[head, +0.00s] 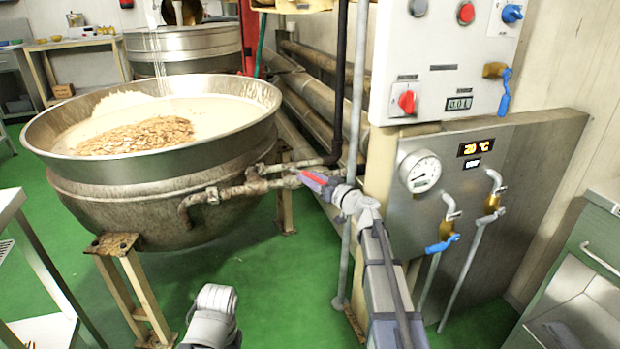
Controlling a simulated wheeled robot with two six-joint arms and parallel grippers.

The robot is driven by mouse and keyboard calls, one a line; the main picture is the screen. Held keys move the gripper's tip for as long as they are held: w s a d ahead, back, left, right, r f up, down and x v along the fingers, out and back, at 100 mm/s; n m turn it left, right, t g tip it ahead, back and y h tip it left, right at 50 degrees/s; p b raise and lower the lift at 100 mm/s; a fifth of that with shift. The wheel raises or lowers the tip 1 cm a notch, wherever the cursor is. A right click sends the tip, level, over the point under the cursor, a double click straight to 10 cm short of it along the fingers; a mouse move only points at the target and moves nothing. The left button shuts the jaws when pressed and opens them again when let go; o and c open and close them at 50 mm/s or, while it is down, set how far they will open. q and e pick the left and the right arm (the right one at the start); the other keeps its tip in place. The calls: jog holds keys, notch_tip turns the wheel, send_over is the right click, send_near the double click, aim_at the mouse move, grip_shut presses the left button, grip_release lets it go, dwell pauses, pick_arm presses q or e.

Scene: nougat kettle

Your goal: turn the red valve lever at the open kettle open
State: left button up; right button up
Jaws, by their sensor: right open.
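The open kettle (85,185) is a large steel bowl at the left of the head view, with a pale mass and a heap of nuts inside. A pipe with a valve (255,185) runs from its side to the right. The red valve lever (315,180) sits at the right end of this pipe. My right gripper (332,188) is open at the lever's right end. The fingers are small and partly merge with the lever, so I cannot tell whether they touch it. Part of my left arm shows at the bottom, but its gripper is not visible.
A control panel (440,85) with knobs and a steel board with a gauge (420,172) and blue-handled taps stand right of my right arm. A vertical grey pipe (352,110) rises close behind my gripper. The green floor (275,275) is clear below the valve.

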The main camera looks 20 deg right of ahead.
jog(key=v, duration=0.7)
jog(key=shift+s, duration=0.1)
